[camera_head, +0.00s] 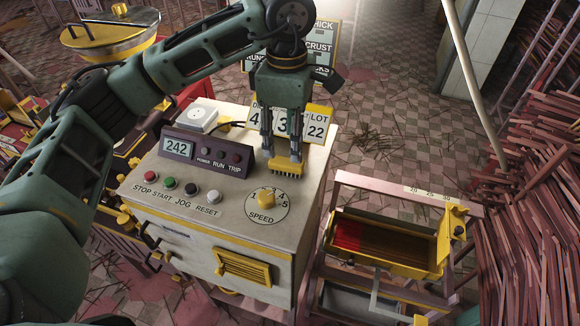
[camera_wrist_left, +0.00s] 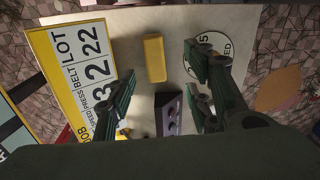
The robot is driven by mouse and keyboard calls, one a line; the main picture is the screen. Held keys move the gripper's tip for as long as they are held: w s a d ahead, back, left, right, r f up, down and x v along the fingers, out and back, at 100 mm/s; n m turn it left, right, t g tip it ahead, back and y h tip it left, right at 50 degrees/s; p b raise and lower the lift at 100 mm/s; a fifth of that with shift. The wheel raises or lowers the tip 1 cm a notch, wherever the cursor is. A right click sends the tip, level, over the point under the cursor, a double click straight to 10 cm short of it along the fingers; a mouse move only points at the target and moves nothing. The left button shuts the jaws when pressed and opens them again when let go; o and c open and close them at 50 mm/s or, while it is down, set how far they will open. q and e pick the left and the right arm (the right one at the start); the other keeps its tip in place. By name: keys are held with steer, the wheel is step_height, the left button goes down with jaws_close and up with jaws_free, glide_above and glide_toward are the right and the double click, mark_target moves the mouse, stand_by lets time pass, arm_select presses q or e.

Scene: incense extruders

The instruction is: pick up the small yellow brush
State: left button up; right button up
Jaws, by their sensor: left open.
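The small yellow brush (camera_head: 287,165) is on the pale top of the control box, near its back right edge, with its bristle side toward the camera. My left gripper (camera_head: 281,150) points down over it from above, with its fingers apart and part of the brush behind the fingertips. In the left wrist view the brush (camera_wrist_left: 154,58) shows as a plain yellow block between the two open fingers (camera_wrist_left: 160,76), clear of both. Whether any fingertip touches it in the head view, I cannot tell. My right gripper is not in view.
A number card stand (camera_head: 318,123) is right behind the brush. The speed dial (camera_head: 266,201) is in front of it, and the display panel (camera_head: 205,150) is to its left. A yellow trough (camera_head: 388,242) on a rack stands right of the box. Bundled sticks (camera_head: 535,180) fill the far right.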

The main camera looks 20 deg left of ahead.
mark_target(287, 161)
arm_select(q)
steer(key=shift+w+f, duration=0.4)
steer(key=shift+f, duration=0.2)
steer(key=shift+w+f, duration=0.25)
steer(key=shift+f, duration=0.05)
steer(key=shift+f+p, duration=0.3)
steer(key=shift+f, duration=0.1)
steer(key=shift+s+f+p, duration=0.35)
steer(key=shift+f+p, duration=0.15)
steer(key=shift+f, duration=0.15)
steer(key=f+p, duration=0.1)
steer(key=f, duration=0.2)
steer(key=f+p, duration=0.1)
steer(key=shift+w+a+f+p, duration=0.2)
steer(key=shift+a+p, duration=0.05)
steer(key=shift+p, duration=0.05)
steer(key=shift+f, duration=0.25)
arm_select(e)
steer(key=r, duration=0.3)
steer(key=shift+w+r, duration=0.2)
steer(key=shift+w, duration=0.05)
arm_select(q)
steer(key=shift+s, duration=0.1)
steer(key=shift+c, duration=0.5)
jaws_close()
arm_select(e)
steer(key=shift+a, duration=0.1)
